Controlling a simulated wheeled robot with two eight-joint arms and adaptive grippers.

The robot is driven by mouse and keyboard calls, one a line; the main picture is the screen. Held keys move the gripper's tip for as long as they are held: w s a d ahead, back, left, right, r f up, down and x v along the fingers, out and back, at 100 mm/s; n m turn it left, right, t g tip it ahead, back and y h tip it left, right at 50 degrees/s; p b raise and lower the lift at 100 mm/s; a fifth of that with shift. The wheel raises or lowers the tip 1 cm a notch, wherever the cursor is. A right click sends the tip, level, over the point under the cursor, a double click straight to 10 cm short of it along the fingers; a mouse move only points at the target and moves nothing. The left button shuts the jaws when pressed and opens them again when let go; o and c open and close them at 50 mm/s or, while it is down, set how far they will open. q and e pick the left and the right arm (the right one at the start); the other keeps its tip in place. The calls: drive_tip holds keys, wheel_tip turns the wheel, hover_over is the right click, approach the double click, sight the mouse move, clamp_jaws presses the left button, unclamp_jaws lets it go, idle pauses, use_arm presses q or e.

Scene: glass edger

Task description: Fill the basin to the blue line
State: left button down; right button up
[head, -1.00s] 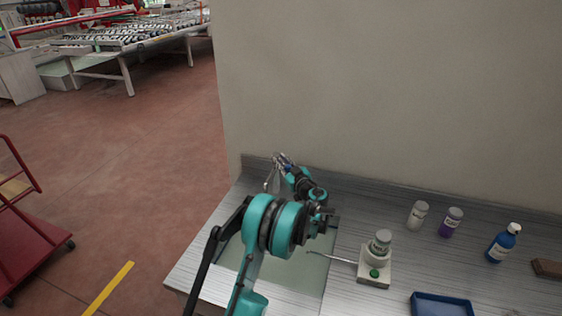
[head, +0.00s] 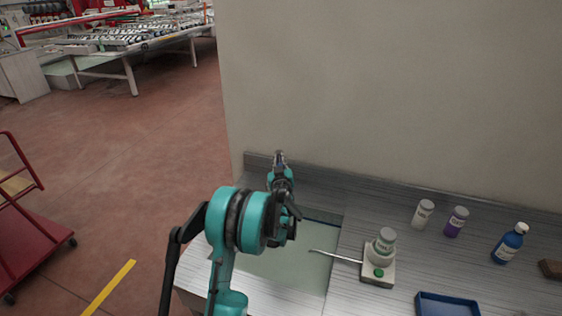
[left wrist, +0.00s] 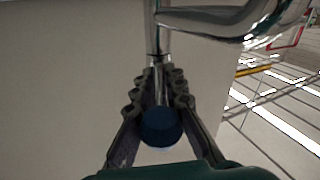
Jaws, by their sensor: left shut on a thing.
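The basin (head: 285,266) is set in the counter, with a flat pale green inside; I cannot tell the water level. A dark blue strip (head: 324,222) shows along its far edge. My left gripper (head: 279,160) is at the tap behind the basin and hides most of it in the head view. In the left wrist view, the chrome tap (left wrist: 215,20) crosses the top. My left gripper (left wrist: 161,88) is shut on the tap's lever, a metal stem ending in a dark blue knob (left wrist: 160,127). My right gripper is not in view.
A white device (head: 378,270) with a green button, a jar and a thin rod reaching over the basin stands at right. A white jar (head: 423,214), purple jar (head: 456,222), blue bottle (head: 509,243) and blue tray (head: 446,305) stand farther right. A wall rises behind.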

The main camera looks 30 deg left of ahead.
use_arm(q)
drive_tip(key=c, duration=1.6)
unclamp_jaws()
drive_tip(key=v, duration=1.2)
drive_tip(key=shift+a, duration=0.1)
